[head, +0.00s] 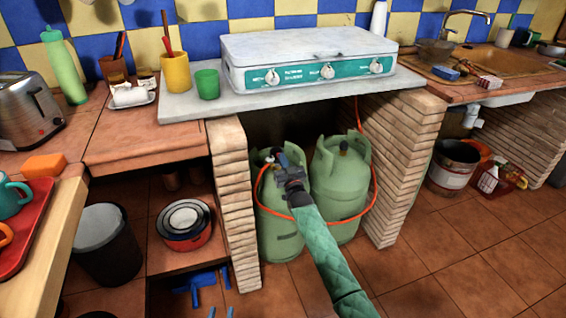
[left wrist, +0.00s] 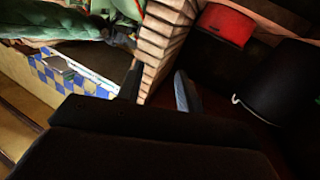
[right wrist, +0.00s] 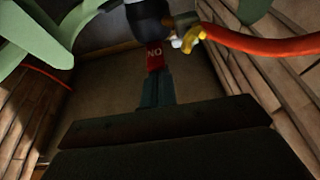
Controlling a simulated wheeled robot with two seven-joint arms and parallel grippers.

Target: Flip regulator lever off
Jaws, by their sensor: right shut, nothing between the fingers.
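Two green gas bottles stand in the brick alcove, a left one (head: 272,232) and a right one (head: 335,185). The black regulator (right wrist: 148,12) shows at the top of the right wrist view, with a red part marked "ON", upside down (right wrist: 154,56). My right gripper (head: 277,158) is at the top of the left bottle and hides much of it. Its fingertips (right wrist: 156,80) are shut, empty and right at the red part; I cannot tell if they touch it. My left gripper (left wrist: 158,88) has its fingers apart, low near the brick pillar.
An orange hose (right wrist: 260,42) leaves the regulator beside a yellow fitting (right wrist: 190,38). Brick pillars (head: 233,200) flank the alcove, under a white stove (head: 305,55). A black bin (head: 105,245) and a red pot (head: 185,230) stand left.

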